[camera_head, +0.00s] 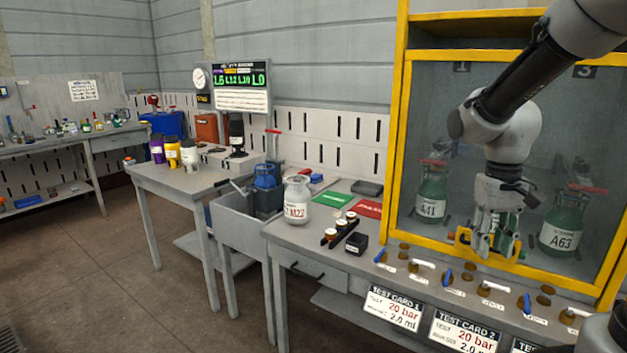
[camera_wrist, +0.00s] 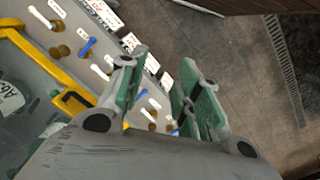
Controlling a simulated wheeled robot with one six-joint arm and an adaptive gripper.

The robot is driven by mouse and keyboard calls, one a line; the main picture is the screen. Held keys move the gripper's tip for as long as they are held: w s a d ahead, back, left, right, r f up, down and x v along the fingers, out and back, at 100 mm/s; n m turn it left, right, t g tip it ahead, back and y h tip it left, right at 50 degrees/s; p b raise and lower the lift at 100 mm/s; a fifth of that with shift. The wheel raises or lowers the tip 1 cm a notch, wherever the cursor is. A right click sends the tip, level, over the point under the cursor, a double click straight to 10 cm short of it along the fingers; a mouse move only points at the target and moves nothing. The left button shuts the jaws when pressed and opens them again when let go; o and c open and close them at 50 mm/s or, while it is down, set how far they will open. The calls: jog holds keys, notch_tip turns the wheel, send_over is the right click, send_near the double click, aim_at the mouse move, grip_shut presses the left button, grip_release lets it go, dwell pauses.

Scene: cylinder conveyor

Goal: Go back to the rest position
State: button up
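My gripper (camera_head: 492,245) hangs pointing down in front of the yellow-framed cabinet (camera_head: 401,130), just above the valve panel at its base. In the wrist view my gripper (camera_wrist: 160,68) has its two green-padded fingers apart with nothing between them. Behind it in the cabinet stand a green bottle marked A41 (camera_head: 431,195) and a green bottle marked A63 (camera_head: 563,228). What is directly behind the gripper is partly hidden.
The panel below has blue and white levers (camera_head: 447,277) and test cards (camera_head: 394,307). A clear jar (camera_head: 297,200), a small black box (camera_head: 356,243) and a red mat (camera_head: 368,208) are on the bench to the left. Open floor (camera_head: 100,270) lies farther left.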

jog(key=s+r+t, duration=0.5)
jog(key=s+r, duration=0.3)
jog(key=s, duration=0.5)
jog(key=shift+d, duration=0.1)
dwell(0.4)
